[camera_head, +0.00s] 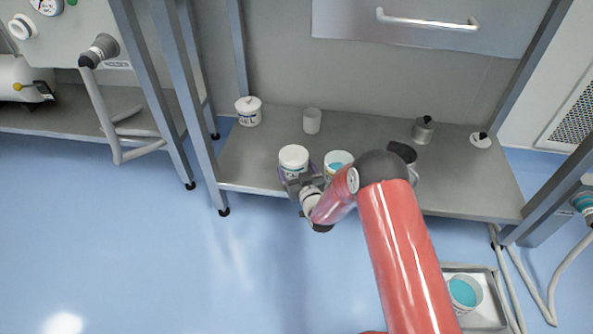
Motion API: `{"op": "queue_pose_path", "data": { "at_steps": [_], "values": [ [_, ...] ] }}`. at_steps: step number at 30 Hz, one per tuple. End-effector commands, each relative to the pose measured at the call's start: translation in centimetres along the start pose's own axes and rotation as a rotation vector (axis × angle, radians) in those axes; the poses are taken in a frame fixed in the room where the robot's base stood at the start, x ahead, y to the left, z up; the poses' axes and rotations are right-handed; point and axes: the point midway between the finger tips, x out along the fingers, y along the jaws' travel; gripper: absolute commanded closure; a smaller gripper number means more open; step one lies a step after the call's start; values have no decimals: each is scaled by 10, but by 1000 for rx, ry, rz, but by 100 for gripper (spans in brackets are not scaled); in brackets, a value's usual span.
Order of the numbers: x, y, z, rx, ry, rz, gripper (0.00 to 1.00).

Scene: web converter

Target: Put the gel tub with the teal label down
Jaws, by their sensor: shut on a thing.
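A white-lidded tub (294,157) is at the front of the grey lower shelf, and my gripper (297,182) is shut on it from the front. The gripper hides most of the tub's side, so I cannot make out its label colour. I cannot tell whether its base touches the shelf. Just right of it stands a tub showing white and teal (338,159), partly behind my red arm. Another white tub (248,111) with dark lettering stands at the shelf's back left.
On the shelf (250,160) stand a plain pale cup (312,121), a steel pot with a dark knob (423,130) and a white lid (481,139). A dark-topped vessel (403,153) is partly behind my arm. A tray (490,314) holding a teal-filled tub (464,292) is lower right.

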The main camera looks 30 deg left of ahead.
Motion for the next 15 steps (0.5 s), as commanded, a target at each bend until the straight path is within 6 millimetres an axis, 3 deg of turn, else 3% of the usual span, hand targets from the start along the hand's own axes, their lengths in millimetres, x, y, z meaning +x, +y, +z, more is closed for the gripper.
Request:
{"op": "queue_pose_path", "data": {
  "at_steps": [6,7,10,15],
  "values": [
    [0,0,4,0,0,0,43],
    [0,0,3,0,0,0,13],
    [0,0,2,0,0,0,0],
    [0,0,2,0,0,0,0]
  ]
}}
